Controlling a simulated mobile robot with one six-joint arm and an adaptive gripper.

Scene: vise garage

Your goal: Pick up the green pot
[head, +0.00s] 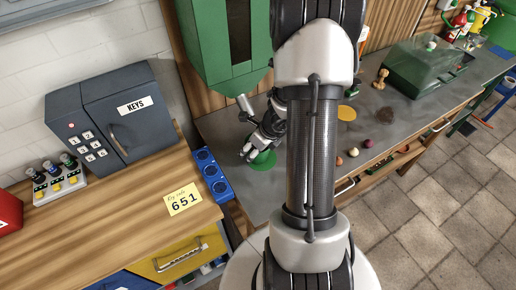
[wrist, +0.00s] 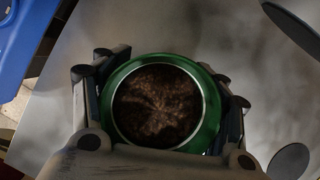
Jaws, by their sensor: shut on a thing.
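The green pot (wrist: 158,65) is seen from above in the wrist view, round with a green rim and dark brown soil inside. My gripper (wrist: 160,105) has one finger on each side of the pot and is shut on it. In the head view the pot (head: 262,160) shows as a small green shape by the grey worktop, partly covered by my gripper (head: 258,146). I cannot tell whether the pot touches the worktop or is raised.
A grey worktop (head: 379,100) runs to the right, with a green clear-lidded case (head: 425,68) and several small round items. A green cabinet (head: 222,45) hangs behind. A blue rack (head: 212,175) and a wooden bench (head: 130,205) with a keys safe (head: 112,112) are left.

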